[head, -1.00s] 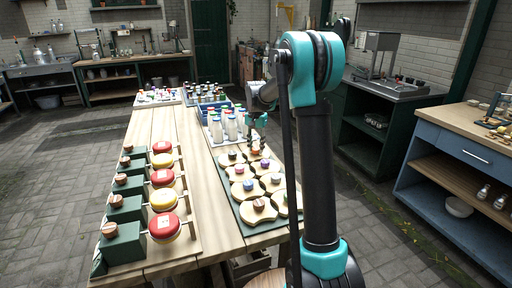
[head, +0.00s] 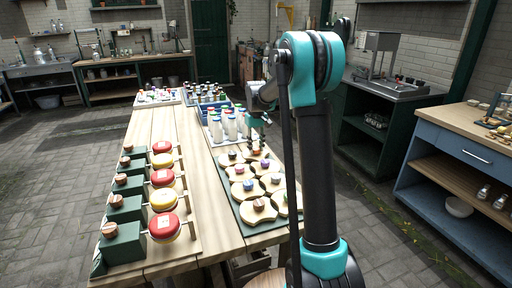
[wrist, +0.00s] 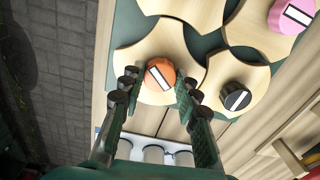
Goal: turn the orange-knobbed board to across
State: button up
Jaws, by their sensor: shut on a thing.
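The orange knob (wrist: 160,74) with a white bar across its top sits in the middle of a pale wooden board (wrist: 168,38) with curved cut-outs. The bar runs diagonally in the wrist view. My gripper (wrist: 156,86) is around the orange knob, one finger on each side, shut on it. In the head view my gripper (head: 258,138) is low over the far end of the board rows, and the orange knob is mostly hidden there.
A black-knobbed board (wrist: 235,97) lies close beside my right finger, and a pink-knobbed board (wrist: 292,15) lies farther off. White-bodied bottles (head: 231,128) stand in a tray just behind. Red and yellow round pieces (head: 163,200) line the table's left side.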

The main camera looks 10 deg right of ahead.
aim_at(256, 148)
jog(key=n, duration=0.4)
jog(key=shift+n, duration=1.9)
jog(key=o, duration=1.2)
jog(key=shift+c, duration=0.2)
notch_tip(256, 148, up, 12)
